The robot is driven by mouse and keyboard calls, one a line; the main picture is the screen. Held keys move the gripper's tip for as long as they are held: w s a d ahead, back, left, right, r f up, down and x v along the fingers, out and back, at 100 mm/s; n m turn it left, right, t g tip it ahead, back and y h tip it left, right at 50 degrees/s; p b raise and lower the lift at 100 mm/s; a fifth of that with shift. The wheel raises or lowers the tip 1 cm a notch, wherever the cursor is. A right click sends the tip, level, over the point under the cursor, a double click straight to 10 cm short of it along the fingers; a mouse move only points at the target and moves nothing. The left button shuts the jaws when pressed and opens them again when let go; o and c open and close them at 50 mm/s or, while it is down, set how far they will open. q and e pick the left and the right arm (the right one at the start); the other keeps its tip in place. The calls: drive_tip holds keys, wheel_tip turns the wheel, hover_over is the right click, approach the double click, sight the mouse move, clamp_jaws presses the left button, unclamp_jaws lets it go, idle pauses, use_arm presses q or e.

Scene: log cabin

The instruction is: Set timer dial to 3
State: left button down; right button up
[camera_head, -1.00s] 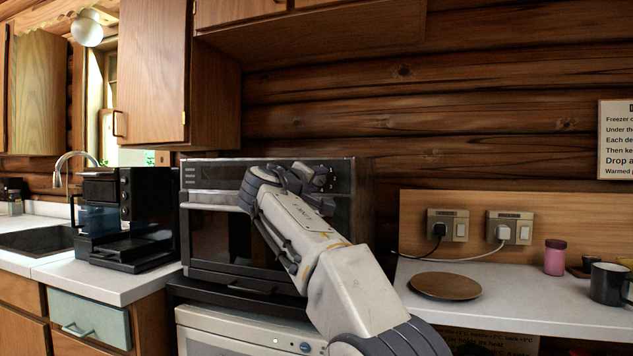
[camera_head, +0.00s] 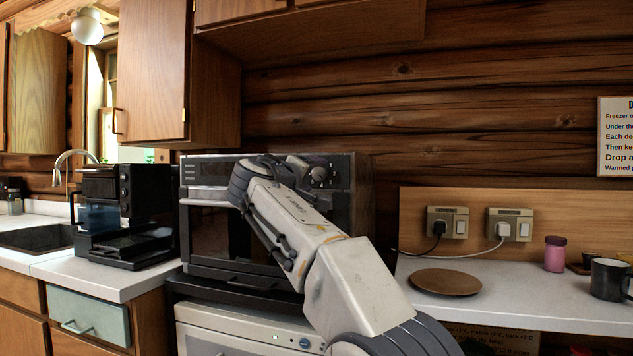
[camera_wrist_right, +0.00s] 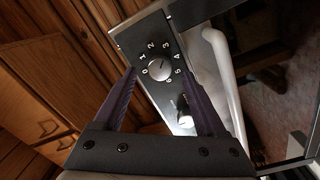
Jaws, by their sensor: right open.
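The timer dial (camera_wrist_right: 158,69) is a round pale knob on the dark control panel of the countertop oven (camera_head: 206,225). In the right wrist view it has the numbers 0 to 6 around it. I cannot clearly read which number it points at. My right gripper (camera_wrist_right: 157,74) is open, with one dark finger on each side of the dial; whether they touch it is unclear. In the head view my right gripper (camera_head: 296,166) is at the upper right of the oven front, partly hidden by its own wrist. My left gripper is not in view.
A second knob (camera_wrist_right: 184,112) sits between the fingers, closer to the palm. A pale oven handle (camera_wrist_right: 222,75) runs beside the right finger. A black coffee machine (camera_head: 125,215) stands left of the oven. A wooden round board (camera_head: 445,282) lies on the right counter.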

drive_tip(key=b+v, duration=0.2)
drive_tip(key=v, duration=0.6)
drive_tip(key=shift+f, duration=0.15)
drive_tip(key=s+d+f+n+g+y, duration=0.15)
drive_tip(key=s+f+g, duration=0.25)
drive_tip(key=f, duration=0.8)
drive_tip(key=s+f+n+g+y, duration=0.25)
drive_tip(key=s+f+g, duration=0.2)
drive_tip(key=f, duration=0.75)
drive_tip(key=s+d+f+m+g+y, duration=0.1)
drive_tip(key=s+d+f+g, duration=0.2)
drive_tip(key=s+f, duration=0.6)
drive_tip(key=s+d+f+m+g+y, duration=0.1)
drive_tip(key=s+d+f+m+g, duration=0.15)
drive_tip(key=s+f, duration=0.65)
drive_tip(key=s+d+f+m+g+y, duration=0.1)
drive_tip(key=s+d+f+g, duration=0.15)
drive_tip(key=s+f, duration=0.65)
wheel_tip(320, 180, up, 33)
drive_tip(key=s+p, duration=0.2)
drive_tip(key=p, duration=2.7)
drive_tip(key=shift+s+f+g, duration=0.15)
drive_tip(key=shift+s+g, duration=0.15)
drive_tip(key=shift+g, duration=0.05)
